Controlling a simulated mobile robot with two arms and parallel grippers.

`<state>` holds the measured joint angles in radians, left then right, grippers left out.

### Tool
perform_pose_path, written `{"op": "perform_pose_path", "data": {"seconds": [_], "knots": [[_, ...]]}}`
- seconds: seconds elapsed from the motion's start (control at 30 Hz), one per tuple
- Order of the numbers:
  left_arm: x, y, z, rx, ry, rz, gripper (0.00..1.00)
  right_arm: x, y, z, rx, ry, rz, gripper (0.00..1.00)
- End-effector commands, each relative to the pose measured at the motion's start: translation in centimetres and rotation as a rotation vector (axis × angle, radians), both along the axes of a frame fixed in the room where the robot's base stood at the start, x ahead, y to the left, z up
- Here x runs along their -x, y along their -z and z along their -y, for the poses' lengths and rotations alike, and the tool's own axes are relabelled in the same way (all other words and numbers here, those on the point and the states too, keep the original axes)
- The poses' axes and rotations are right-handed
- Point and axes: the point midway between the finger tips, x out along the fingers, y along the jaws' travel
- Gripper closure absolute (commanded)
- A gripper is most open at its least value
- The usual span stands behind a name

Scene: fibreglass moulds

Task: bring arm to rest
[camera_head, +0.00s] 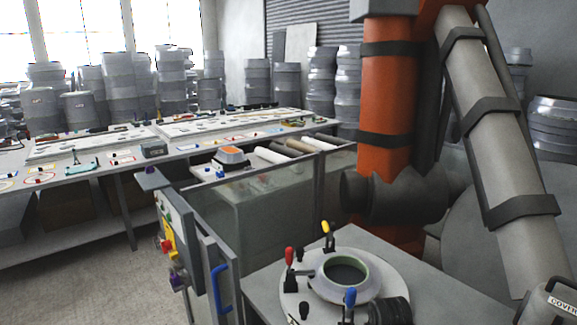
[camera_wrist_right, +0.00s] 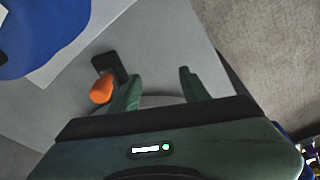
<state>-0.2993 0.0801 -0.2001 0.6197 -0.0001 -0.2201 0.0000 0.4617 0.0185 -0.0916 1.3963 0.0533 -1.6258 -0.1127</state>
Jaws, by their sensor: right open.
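In the right wrist view, my right gripper (camera_wrist_right: 160,84) is open. Its two dark green fingers stand apart with nothing between them, above a grey surface (camera_wrist_right: 165,45). An orange knob on a black base (camera_wrist_right: 101,90) lies just left of the left finger; I cannot tell whether they touch. Neither of my grippers shows in the head view.
A round mould fixture (camera_head: 345,275) with red, yellow and blue handled clamps sits at front centre. A large orange arm (camera_head: 388,90) stands right of centre. A long worktable (camera_head: 190,151) holds tools at left. Stacked grey moulds (camera_head: 130,85) line the back. Floor (camera_head: 85,275) is clear front left.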

Motion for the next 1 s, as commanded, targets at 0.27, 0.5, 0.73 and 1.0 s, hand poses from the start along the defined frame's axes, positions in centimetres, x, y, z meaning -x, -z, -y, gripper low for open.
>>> {"op": "perform_pose_path", "data": {"seconds": [0.27,0.5,0.73,1.0], "knots": [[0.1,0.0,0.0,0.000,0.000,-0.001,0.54,14.4,3.8,1.0,0.015,0.022,0.032,0.54],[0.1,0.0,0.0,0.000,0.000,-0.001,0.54,23.0,2.4,0.9,0.008,0.026,0.058,0.54],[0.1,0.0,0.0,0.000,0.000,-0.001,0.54,27.7,0.5,0.7,-0.001,0.027,0.070,0.54],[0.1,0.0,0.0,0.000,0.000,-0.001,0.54,31.7,-1.8,0.6,-0.012,0.029,0.081,0.54]]}}
